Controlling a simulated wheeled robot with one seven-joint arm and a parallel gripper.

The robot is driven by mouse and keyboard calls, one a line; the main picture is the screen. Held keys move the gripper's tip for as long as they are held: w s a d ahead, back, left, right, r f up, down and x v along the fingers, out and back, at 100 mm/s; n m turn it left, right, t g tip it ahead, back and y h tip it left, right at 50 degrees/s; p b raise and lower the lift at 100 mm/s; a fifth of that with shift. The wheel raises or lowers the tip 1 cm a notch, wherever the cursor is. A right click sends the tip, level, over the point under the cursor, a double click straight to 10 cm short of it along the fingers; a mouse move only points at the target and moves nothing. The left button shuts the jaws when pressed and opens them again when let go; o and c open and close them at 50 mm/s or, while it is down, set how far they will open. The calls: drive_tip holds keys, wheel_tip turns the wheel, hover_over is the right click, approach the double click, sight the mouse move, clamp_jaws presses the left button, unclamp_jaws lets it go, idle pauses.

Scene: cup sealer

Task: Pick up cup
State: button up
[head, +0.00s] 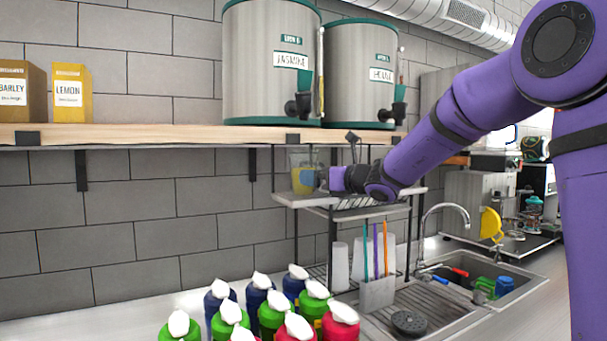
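A see-through cup (299,182) with yellow on its lower part and a blue patch stands upright on the top shelf of the wire rack (290,200). My gripper (326,180) reaches in from the right at the cup's height, just at its right side. The fingers are small and partly hidden by the wrist, so I cannot tell whether they touch the cup or how wide they are. Pale upside-down cups (340,267) stand on the rack's lower level.
A wooden shelf (150,134) with two metal dispensers (268,90) hangs above the rack. Several capped bottles (272,315) crowd the counter in front. A holder with coloured straws (376,293) and a sink (490,285) are to the right.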

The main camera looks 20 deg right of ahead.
drive_tip(key=shift+x, duration=2.8)
drive_tip(key=c, duration=1.2)
drive_tip(key=shift+o, duration=0.2)
